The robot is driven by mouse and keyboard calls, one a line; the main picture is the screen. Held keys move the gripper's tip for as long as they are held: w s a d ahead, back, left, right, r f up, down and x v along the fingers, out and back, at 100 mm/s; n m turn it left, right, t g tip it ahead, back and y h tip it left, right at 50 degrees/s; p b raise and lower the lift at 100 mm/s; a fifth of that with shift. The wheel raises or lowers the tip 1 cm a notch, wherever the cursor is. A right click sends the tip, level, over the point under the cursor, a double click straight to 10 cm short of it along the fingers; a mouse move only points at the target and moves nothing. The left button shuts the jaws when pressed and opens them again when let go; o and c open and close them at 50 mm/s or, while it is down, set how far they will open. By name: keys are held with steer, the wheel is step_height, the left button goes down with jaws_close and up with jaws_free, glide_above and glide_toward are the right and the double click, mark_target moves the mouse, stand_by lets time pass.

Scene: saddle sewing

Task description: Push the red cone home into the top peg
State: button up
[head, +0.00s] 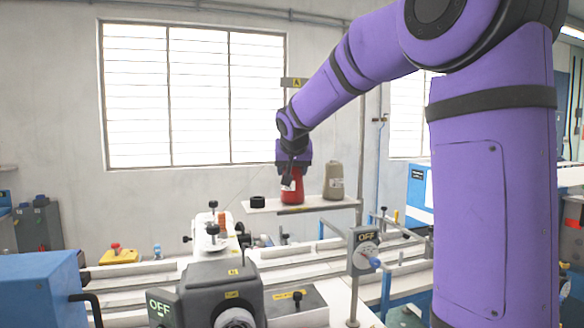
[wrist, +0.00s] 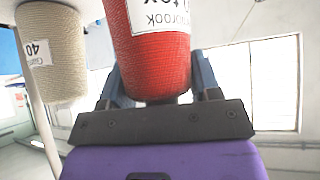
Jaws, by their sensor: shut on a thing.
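The red cone (head: 292,190) of thread hangs below my gripper (head: 292,166) in the head view, at the back shelf (head: 320,205). In the wrist view the red cone (wrist: 155,65) fills the upper middle, with part of a white label showing. My gripper (wrist: 158,95) is shut on its narrow end, one blue-grey finger on each side. The cone looks upright in the head view. Its base is at the height of the shelf, but I cannot tell whether it touches. The peg under the cone is hidden.
A beige cone (head: 334,181) stands on the shelf right of the red one; it also shows in the wrist view (wrist: 50,55). A black round piece (head: 258,202) sits on the shelf to the left. A sewing machine (head: 212,235) and benches fill the foreground.

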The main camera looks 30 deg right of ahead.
steer(key=o, duration=1.1)
steer(key=v, duration=1.1)
steer(key=shift+f, duration=0.1)
steer(key=s+a+f+n+g+y, duration=0.1)
steer(key=s+a+f, duration=0.3)
steer(key=s, duration=0.5)
steer(key=s+a+f+n+y, duration=0.2)
steer(key=s+a+f+n, duration=0.1)
steer(key=s+f, duration=0.4)
steer(key=s+a+f+n+g+y, duration=0.1)
steer(key=s+a+f, duration=0.4)
steer(key=s, duration=0.7)
steer(key=shift+s+a+f+n+g, duration=0.1)
steer(key=shift+s+f+n+g, duration=0.25)
steer(key=shift+n, duration=0.25)
